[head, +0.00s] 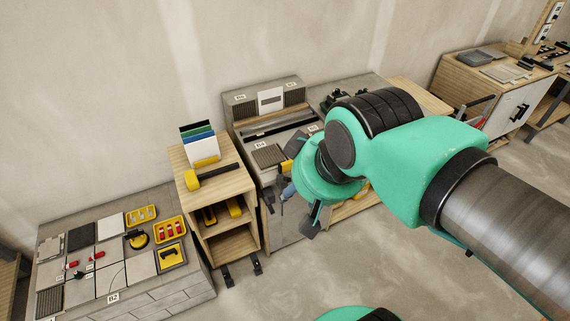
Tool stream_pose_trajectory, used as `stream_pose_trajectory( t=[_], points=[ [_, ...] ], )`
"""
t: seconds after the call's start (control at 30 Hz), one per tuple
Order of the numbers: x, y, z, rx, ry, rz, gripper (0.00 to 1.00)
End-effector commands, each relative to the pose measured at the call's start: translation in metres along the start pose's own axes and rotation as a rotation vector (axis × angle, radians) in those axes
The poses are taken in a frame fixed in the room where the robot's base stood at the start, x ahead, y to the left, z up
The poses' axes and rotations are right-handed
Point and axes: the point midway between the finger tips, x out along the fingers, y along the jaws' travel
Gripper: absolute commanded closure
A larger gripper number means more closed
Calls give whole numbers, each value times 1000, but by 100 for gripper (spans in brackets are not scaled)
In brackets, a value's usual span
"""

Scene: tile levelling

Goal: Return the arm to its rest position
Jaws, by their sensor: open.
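My arm, in green and black with a dark brown link, reaches in from the right of the head view. It bends down at the middle of the picture. My gripper (291,208) points down and away below the green wrist, in front of the grey workbench (284,228). Its dark fingers look spread apart, and I see nothing held between them. The wrist hides part of the gripper and part of the bench behind it.
A wooden shelf unit (225,246) with yellow-handled tools stands left of the gripper. A low tiled platform (160,296) with tiles and yellow trays lies further left. A wooden cabinet (462,82) stands at back right. Bare floor (400,262) lies in front.

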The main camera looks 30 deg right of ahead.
Motion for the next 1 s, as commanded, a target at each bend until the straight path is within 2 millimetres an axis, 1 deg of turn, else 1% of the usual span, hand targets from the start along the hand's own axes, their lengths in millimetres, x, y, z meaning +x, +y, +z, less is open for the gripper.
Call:
stream_pose_trajectory(
  t=[0.17, 0.4, 0.6, 0.7, 1.0],
  points=[
    [12, 0, 6, 0, 0, 0, 55],
    [41, 0, 22, -1, 0, 0, 55],
    [59, 0, 31, -1, 0, 0, 55],
    [62, 0, 33, -1, 0, 0, 55],
    [60, 0, 32, -1, 0, 0, 55]
  ],
)
